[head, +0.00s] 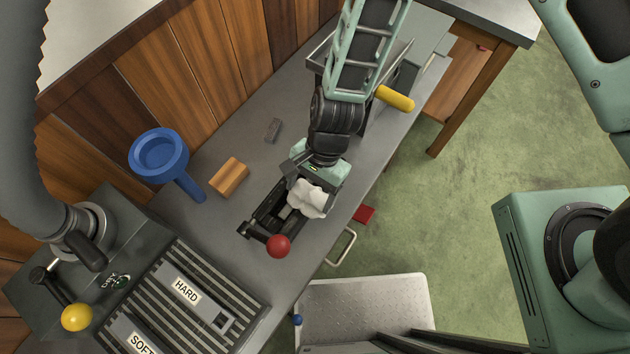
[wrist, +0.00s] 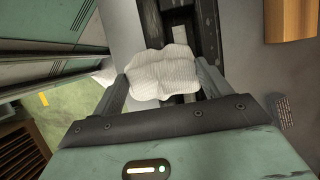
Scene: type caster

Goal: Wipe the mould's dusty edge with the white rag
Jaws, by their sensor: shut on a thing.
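The rag and gripper hide part of the mould. I cannot tell whether the rag touches it. A red-ball lever (head: 278,245) sits at the mould's front end.
A wooden block (head: 229,177), a blue funnel (head: 160,154) and a small grey block (head: 273,130) lie on the grey bench (head: 225,225) to the left. The machine with HARD and SOFT labels (head: 187,290) stands at lower left. A yellow handle (head: 396,98) sticks out by my arm.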

